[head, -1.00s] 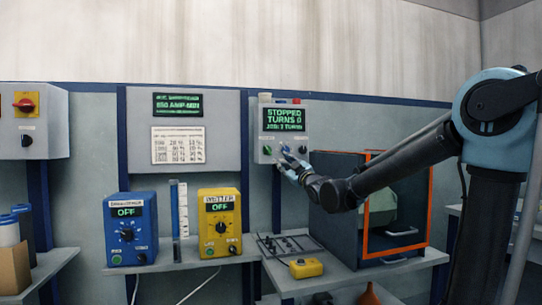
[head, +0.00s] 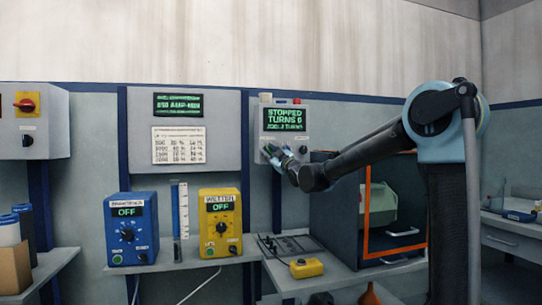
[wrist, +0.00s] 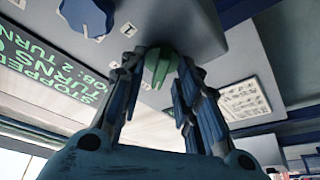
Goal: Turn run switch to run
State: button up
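The grey control box (head: 303,130) on the wall has a green-lettered display (head: 284,118) reading STOPPED, TURNS 0. A green knob (wrist: 160,66) on its face sits between my fingertips in the wrist view. A blue knob (wrist: 86,16) is on the same face, at upper left there. My gripper (head: 275,151) is at the lower left of the box in the head view and hides the green knob. In the wrist view my gripper (wrist: 160,70) has its fingers apart on either side of the green knob; contact is not clear.
A dark cabinet (head: 335,200) with an orange-framed opening (head: 367,215) stands below my arm. A yellow box (head: 306,268) lies on the bench. Blue (head: 131,235) and yellow (head: 220,225) units reading OFF stand to the left.

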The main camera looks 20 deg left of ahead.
grip_shut()
